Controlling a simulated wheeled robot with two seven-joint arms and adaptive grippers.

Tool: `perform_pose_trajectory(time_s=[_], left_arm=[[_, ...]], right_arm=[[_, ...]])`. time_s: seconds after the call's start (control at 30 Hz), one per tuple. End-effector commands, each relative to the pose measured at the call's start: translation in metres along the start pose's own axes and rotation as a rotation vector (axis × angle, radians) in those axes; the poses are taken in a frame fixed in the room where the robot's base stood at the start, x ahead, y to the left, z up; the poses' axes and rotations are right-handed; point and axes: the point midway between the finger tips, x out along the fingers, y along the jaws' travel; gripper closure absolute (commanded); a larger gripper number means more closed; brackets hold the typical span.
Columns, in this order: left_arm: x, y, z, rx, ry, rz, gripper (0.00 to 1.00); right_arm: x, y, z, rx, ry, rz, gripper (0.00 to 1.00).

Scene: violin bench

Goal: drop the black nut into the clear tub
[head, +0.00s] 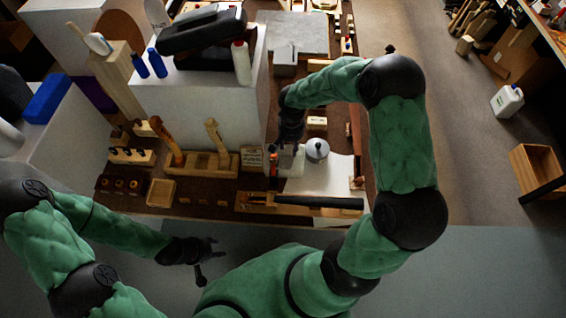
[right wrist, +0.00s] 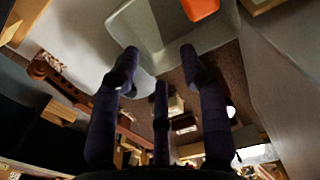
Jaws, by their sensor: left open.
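The clear tub (head: 291,161) stands on the bench just below my right gripper (head: 291,138) in the head view. In the right wrist view, the pale see-through tub (right wrist: 142,32) fills the upper middle, beyond the tips of my right gripper (right wrist: 158,68). Those dark fingers are spread apart with nothing visible between them. I cannot make out the black nut in either view. My left gripper (head: 207,256) is open and empty, low in front of the bench.
A grey round-topped object (head: 317,149) stands right of the tub. A long black bar (head: 318,202) lies at the bench's front. A tall white block (head: 205,98) rises at the left.

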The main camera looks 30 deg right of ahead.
Motion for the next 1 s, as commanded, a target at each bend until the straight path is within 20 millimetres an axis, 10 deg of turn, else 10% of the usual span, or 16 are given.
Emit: perform_pose_trajectory(time_s=[0.27, 1.0], left_arm=[[0.0, 0.0, 0.0, 0.0, 0.0, 0.0, 0.55], [0.0, 0.0, 0.0, 0.0, 0.0, 0.0, 0.55]], right_arm=[[-0.009, 0.0, -0.001, 0.001, 0.002, 0.0, 0.56], [-0.118, 0.0, 0.0, -0.001, 0.0, 0.0, 0.56]])
